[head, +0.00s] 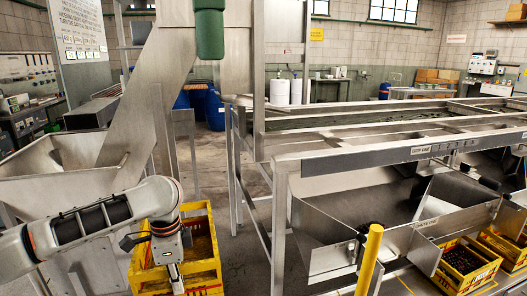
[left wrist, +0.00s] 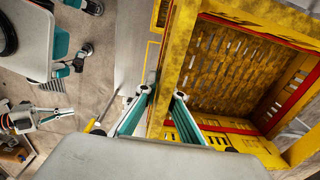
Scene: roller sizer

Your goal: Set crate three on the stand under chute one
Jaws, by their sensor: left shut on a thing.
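A yellow crate (head: 207,266) is at the lower left in the head view. My left gripper (head: 176,272) is at its near side. In the left wrist view, the teal fingers of my left gripper (left wrist: 160,106) close on the wall of the crate (left wrist: 186,72), which looks empty with a slatted inside. I cannot read a number on it. A metal chute (head: 330,258) slopes down under the machine at the right of centre; its label is too small to read. What looks like my right gripper (left wrist: 42,118) shows at the left of the wrist view, its jaws unclear.
Yellow crates with dark fruit stand at the lower right, one nearer (head: 462,262) and one behind it (head: 506,246). A yellow post (head: 370,260) rises in front of the chute. A steel hopper (head: 52,165) is at left. Bare floor (head: 238,252) lies between the held crate and the machine frame.

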